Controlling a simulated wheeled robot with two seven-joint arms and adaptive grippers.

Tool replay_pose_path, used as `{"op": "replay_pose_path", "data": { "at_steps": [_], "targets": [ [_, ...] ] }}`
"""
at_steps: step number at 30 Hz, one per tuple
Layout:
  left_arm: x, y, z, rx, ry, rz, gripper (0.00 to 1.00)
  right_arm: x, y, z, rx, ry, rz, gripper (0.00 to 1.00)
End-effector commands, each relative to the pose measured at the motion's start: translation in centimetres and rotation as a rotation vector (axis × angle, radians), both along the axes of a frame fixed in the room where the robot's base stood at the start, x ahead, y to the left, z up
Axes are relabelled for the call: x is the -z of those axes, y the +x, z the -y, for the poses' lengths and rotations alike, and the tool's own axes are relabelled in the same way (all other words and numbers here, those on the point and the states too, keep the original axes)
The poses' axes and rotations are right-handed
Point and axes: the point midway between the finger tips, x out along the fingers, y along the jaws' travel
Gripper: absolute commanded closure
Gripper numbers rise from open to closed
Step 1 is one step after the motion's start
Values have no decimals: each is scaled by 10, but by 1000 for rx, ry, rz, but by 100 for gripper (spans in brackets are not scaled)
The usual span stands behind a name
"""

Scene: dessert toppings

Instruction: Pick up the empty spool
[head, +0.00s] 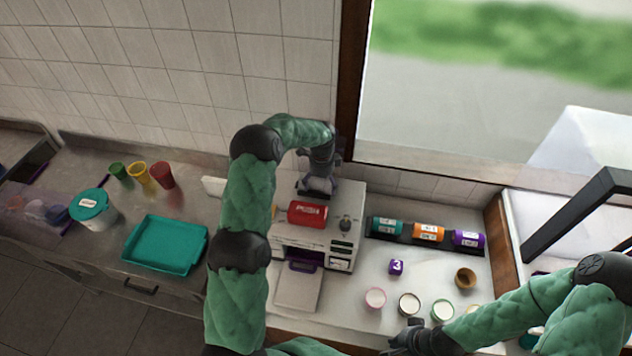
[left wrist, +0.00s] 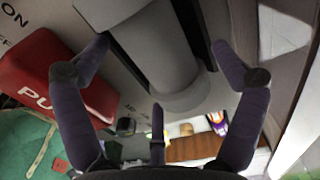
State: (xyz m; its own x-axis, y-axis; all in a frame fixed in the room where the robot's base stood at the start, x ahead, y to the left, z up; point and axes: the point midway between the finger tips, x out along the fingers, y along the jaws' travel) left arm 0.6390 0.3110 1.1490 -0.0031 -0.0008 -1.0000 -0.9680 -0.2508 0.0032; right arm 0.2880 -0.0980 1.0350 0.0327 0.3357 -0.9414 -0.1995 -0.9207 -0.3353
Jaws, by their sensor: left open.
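My left gripper (head: 317,188) is above the back of the white machine (head: 345,225), behind its red PUSH part (head: 307,214). In the left wrist view its two fingers (left wrist: 165,48) are open, one on each side of a grey cylinder (left wrist: 168,75), which looks like the empty spool. I cannot tell whether they touch it. In the head view the gripper hides the cylinder. The red part (left wrist: 45,75) is left of the fingers in the left wrist view. My right gripper (head: 405,342) is low at the bottom edge, and its fingers are unclear.
A rack with teal, orange and purple rolls (head: 428,233) stands right of the machine. Several small cups, a brown one (head: 465,278) and a purple cube (head: 396,267) are on the counter. A teal tray (head: 166,243) and a lidded tub (head: 93,208) are at the left.

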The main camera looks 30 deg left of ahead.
Motion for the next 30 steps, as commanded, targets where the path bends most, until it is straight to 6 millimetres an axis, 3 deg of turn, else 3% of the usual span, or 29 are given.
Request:
{"op": "replay_pose_path", "data": {
  "at_steps": [6, 12, 30],
  "targets": [
    [1, 0, 0, 0, 0, 1, 5, 0, 0, 0, 0, 0, -1, 100],
    [1, 0, 0, 0, 0, 1, 59, 0, 0, 0, 0, 0, -1, 100],
    [-9, 2, -1, 0, 1, 5, 60, 7, 0, 0, 0, 0, 0, 100]
  ]
}}
